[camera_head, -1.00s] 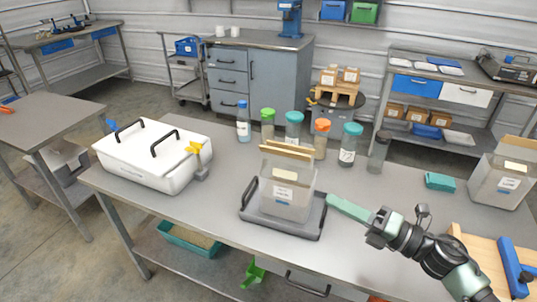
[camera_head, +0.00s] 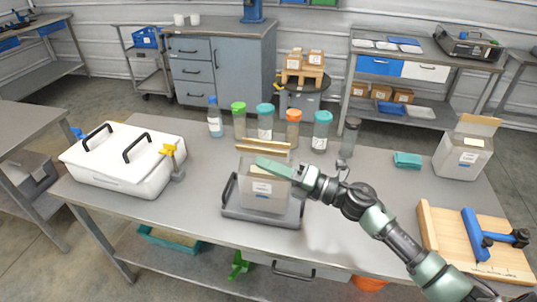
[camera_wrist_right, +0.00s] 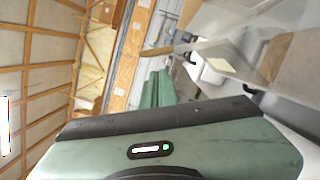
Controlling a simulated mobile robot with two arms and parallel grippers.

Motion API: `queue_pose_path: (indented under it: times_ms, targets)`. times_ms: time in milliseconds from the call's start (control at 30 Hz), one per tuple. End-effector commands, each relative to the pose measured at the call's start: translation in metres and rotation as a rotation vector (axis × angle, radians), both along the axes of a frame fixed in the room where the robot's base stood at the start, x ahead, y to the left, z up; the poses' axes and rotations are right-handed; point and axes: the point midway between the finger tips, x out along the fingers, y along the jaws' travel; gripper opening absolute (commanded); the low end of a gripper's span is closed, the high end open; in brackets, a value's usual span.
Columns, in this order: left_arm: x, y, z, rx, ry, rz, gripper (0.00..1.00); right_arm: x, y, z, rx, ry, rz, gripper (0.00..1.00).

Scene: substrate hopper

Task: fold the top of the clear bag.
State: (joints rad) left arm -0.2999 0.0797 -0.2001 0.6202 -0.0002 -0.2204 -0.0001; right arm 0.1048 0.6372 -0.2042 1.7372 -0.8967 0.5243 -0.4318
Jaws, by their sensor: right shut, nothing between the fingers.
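The clear bag (camera_head: 258,200) stands upright in a grey tray (camera_head: 262,218) in the middle of the bench. It has a white label and tan strips (camera_head: 265,146) along its top. My right gripper (camera_head: 267,165) is shut and empty, its green fingers lying across the front of the bag's upper part. I cannot tell whether they touch it. In the right wrist view the green fingers (camera_wrist_right: 158,88) are together, with clear film at the upper right. My left gripper is not in view.
Several lidded bottles (camera_head: 265,122) stand behind the bag. A white lidded box (camera_head: 120,158) with black handles is at left. At right are another bag (camera_head: 462,156), a teal block (camera_head: 407,160) and a wooden board (camera_head: 455,225) with a blue tool.

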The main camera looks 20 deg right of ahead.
Motion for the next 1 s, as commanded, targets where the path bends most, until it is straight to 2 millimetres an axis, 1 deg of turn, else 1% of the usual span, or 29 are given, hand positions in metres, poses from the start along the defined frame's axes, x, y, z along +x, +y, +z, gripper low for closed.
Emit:
queue_pose_path:
  times_ms: [33,200,633,767,1000]
  targets:
    - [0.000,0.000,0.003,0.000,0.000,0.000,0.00,0.004,-0.003,0.004,0.000,0.001,-0.001,0.00]
    - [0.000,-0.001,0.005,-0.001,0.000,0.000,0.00,0.010,-0.007,0.006,0.001,0.001,0.000,0.00]
    - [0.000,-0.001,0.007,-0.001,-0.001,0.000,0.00,0.011,-0.008,0.007,0.006,0.008,0.000,0.00]
    - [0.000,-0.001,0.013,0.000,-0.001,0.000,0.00,0.014,-0.009,0.009,0.023,0.039,0.000,0.00]
    - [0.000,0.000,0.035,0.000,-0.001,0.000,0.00,0.026,-0.017,0.014,0.096,0.157,-0.001,0.00]
